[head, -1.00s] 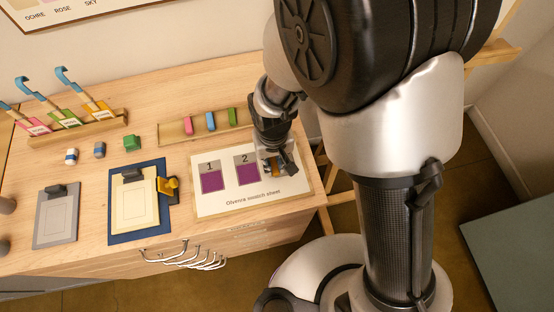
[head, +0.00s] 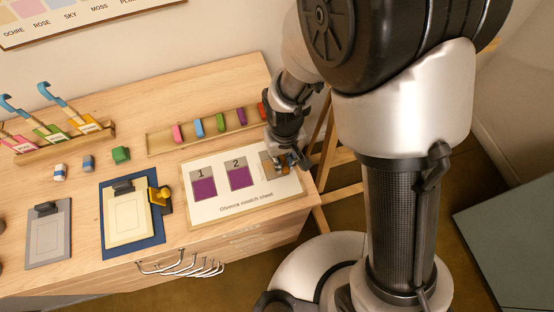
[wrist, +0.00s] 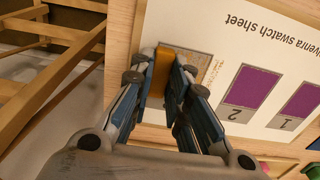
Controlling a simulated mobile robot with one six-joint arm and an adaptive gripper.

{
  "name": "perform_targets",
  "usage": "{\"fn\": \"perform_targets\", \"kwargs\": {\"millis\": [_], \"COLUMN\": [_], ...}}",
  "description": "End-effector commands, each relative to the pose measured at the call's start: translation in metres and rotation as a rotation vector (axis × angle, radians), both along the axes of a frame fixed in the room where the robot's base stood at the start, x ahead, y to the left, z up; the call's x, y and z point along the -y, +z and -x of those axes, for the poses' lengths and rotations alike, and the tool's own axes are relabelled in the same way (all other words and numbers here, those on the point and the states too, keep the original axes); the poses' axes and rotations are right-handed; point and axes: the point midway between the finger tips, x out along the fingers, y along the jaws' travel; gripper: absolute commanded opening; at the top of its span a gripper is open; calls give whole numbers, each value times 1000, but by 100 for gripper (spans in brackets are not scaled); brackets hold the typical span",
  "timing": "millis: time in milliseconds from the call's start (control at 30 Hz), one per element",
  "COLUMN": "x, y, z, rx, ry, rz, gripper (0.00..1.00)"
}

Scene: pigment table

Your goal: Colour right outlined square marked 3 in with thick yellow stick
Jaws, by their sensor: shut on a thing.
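The swatch sheet (head: 217,207) lies near the table's front right edge. Squares 1 (head: 204,188) and 2 (head: 240,178) each hold a purple block under a grey numbered band. The right square (head: 267,161) is partly hidden by my gripper (head: 289,161). My gripper (wrist: 163,76) is shut on a thick yellow-orange stick (wrist: 162,68), held over the square's area. I cannot tell whether the stick's tip touches the paper.
A wooden tray (head: 160,144) behind the sheet holds several coloured sticks. A navy board (head: 112,252) with a cream pad and a yellow-black clip object (head: 161,197) lies left of the sheet. A wooden frame (head: 325,160) stands right.

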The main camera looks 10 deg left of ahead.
Motion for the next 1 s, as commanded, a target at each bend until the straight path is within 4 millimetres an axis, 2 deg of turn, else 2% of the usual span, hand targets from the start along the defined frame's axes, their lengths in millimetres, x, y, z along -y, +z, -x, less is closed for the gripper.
{"fn": "perform_targets", "kwargs": {"millis": [333,700,1000], "x": [3,-16,-24], "y": [-2,-4,-4], "z": [-2,10,16], "rx": [1,0,-2], "ry": [1,3,2], "rz": [-1,0,1], "gripper": [0,0,0]}}
